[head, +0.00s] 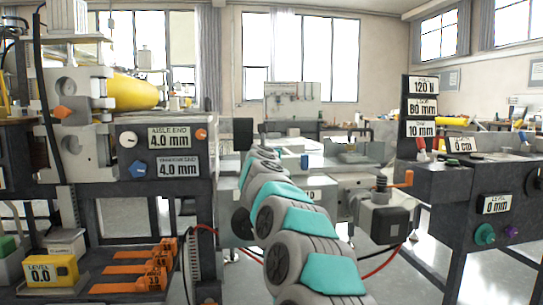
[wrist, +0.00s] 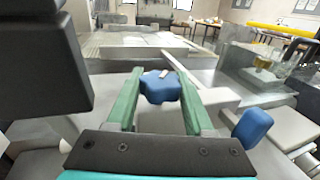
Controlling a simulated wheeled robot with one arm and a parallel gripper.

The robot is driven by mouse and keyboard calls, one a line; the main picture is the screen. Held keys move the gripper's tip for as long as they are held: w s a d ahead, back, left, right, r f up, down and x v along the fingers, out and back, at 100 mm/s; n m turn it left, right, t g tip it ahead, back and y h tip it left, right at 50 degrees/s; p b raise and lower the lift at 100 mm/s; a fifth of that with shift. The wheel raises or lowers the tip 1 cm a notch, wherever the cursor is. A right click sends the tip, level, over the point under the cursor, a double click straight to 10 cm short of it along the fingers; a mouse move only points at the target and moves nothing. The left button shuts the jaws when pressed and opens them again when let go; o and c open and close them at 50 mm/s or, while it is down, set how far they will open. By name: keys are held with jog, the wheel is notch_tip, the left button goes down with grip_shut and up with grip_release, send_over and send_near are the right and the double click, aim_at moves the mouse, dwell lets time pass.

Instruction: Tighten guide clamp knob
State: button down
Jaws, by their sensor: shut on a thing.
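My gripper (wrist: 158,84) shows in the wrist view with two green fingers, one on each side of a blue lobed knob (wrist: 160,89). The fingers are shut on this knob, and a small pale mark shows on its top. A second blue knob (wrist: 253,128) stands to the right of the right finger, apart from it. In the head view my grey and teal arm reaches forward to the machine in the middle, and its end and the held knob are hidden.
A dark block (wrist: 40,65) fills the upper left of the wrist view. A crank with an orange handle (head: 401,179) stands right of my arm. A control stand (head: 440,185) is at the right, a roller machine (head: 85,110) at the left. Red hoses (head: 385,264) hang near the floor.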

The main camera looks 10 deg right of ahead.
jog(key=shift+m+g+h, duration=0.4)
jog(key=shift+m+h, duration=0.4)
jog(key=shift+h, duration=0.4)
jog(key=shift+r+h, duration=0.1)
jog(key=shift+h, duration=0.2)
jog(key=shift+c, duration=1.4)
grip_release()
jog(key=shift+d, duration=0.1)
